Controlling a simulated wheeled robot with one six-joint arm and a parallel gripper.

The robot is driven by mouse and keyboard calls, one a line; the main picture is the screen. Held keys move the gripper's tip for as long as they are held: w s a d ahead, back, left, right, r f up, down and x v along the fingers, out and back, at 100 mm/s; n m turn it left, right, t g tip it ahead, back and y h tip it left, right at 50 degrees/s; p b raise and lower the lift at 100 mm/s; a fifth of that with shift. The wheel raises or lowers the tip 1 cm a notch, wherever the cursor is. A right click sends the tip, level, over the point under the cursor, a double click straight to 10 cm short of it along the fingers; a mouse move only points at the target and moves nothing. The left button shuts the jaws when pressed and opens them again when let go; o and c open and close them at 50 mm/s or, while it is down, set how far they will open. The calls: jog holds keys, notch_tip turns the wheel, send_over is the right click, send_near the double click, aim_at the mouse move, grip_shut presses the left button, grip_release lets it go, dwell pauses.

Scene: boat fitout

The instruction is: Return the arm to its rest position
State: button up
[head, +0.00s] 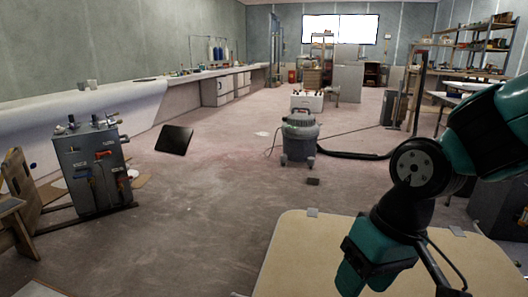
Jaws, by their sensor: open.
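My arm (414,170) enters from the right edge in the head view. It bends at a round dark joint and runs down toward the bottom edge. Its teal and black lower part (378,252) is in front of a pale tan board (290,262) at the lower right. The fingers of my gripper do not show, and the lower end of the arm is cut off by the picture's edge. I cannot see whether anything is held.
A grey vacuum (300,138) stands mid-floor with its hose running right. A grey cabinet with valves (95,170) stands at left, near a dark flat panel (174,139). Shelves (470,45) and benches line the right. The floor between cabinet and vacuum is mostly clear.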

jog(key=s+d+r+n+y, duration=0.1)
jog(key=s+r+n, duration=0.2)
jog(key=s+r, duration=0.35)
notch_tip(320, 180, up, 31)
jog(key=s+p, duration=0.1)
jog(key=p, duration=3.1)
jog(key=shift+s+f+p, duration=0.15)
jog(key=shift+f+p, duration=0.05)
jog(key=shift+p, duration=0.1)
